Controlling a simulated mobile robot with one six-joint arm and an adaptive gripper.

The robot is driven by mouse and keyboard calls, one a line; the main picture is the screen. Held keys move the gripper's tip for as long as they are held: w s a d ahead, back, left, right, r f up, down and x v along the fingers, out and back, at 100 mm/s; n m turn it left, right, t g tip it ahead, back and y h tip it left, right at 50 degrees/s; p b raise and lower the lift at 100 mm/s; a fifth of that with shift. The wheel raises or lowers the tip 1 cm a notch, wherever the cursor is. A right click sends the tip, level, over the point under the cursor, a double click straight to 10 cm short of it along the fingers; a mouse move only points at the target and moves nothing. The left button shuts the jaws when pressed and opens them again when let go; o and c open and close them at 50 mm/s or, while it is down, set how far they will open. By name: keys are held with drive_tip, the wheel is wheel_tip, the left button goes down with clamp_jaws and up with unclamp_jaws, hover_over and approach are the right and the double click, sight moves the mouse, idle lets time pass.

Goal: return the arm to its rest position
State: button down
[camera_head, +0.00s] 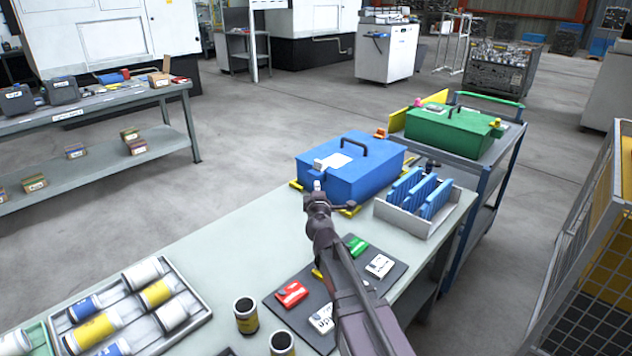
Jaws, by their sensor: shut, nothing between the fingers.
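My arm reaches from the bottom of the view up over the table (238,235). My gripper (317,186) is at its far end, small in the picture, shut and empty. It appears just in front of the near left side of the blue box (365,178), which has a dark handle and a white label on its lid. I cannot tell whether the gripper touches the box. My arm hides part of a dark mat (278,312) and some of the items on it.
A grey holder (402,222) with blue plates stands right of the blue box. A red item (291,293) and a white card (379,265) lie on the mat. A tray (203,311) of cylinders is at left. A cart (485,170) with a green box (450,130) stands behind. A mesh cage (570,250) is at right.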

drive_tip(key=shift+r, duration=0.1)
wheel_tip(320, 180, up, 9)
drive_tip(key=p, duration=0.9)
drive_tip(key=shift+r+p, duration=0.5)
drive_tip(key=shift+p, duration=0.05)
